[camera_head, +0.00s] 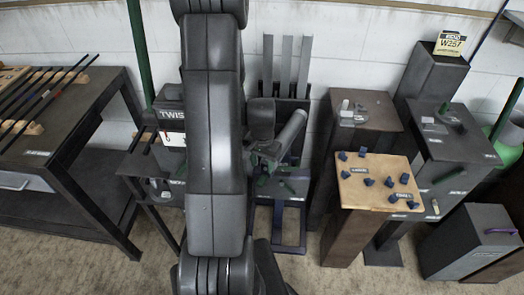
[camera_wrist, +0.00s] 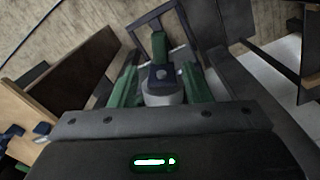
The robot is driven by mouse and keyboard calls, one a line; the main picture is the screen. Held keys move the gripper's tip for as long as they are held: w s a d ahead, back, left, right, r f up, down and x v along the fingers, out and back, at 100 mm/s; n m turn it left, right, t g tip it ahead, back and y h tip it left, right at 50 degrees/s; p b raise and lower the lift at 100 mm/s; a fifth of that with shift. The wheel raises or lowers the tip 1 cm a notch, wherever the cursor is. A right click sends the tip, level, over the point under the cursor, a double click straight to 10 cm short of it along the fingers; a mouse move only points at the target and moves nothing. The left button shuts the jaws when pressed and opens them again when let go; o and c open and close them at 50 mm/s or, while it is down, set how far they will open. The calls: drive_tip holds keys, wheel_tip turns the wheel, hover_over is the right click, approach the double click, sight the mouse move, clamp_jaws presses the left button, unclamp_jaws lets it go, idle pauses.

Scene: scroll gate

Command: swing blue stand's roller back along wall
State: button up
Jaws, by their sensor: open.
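The blue stand (camera_head: 289,246) is a dark blue frame on the floor at the middle of the head view, partly hidden behind my arm. In the wrist view, a blue block with a grey round end (camera_wrist: 163,97) lies between my green fingers; a green upright piece (camera_wrist: 160,42) stands beyond it. I cannot tell for certain which part is the roller. A light grey cylinder (camera_head: 292,131) shows beside my wrist in the head view; what it belongs to is unclear. My gripper (camera_wrist: 162,72) is open, its fingers on either side of the blue block. Contact cannot be told.
Tall grey slats (camera_head: 286,66) stand against the white wall behind my wrist. A wooden-topped pedestal (camera_head: 379,190) with several blue pieces stands close on the right. More dark pedestals (camera_head: 450,140) stand further right. A dark table (camera_head: 62,140) with long rods is on the left.

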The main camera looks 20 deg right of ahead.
wheel_tip(320, 180, up, 6)
idle(0.4)
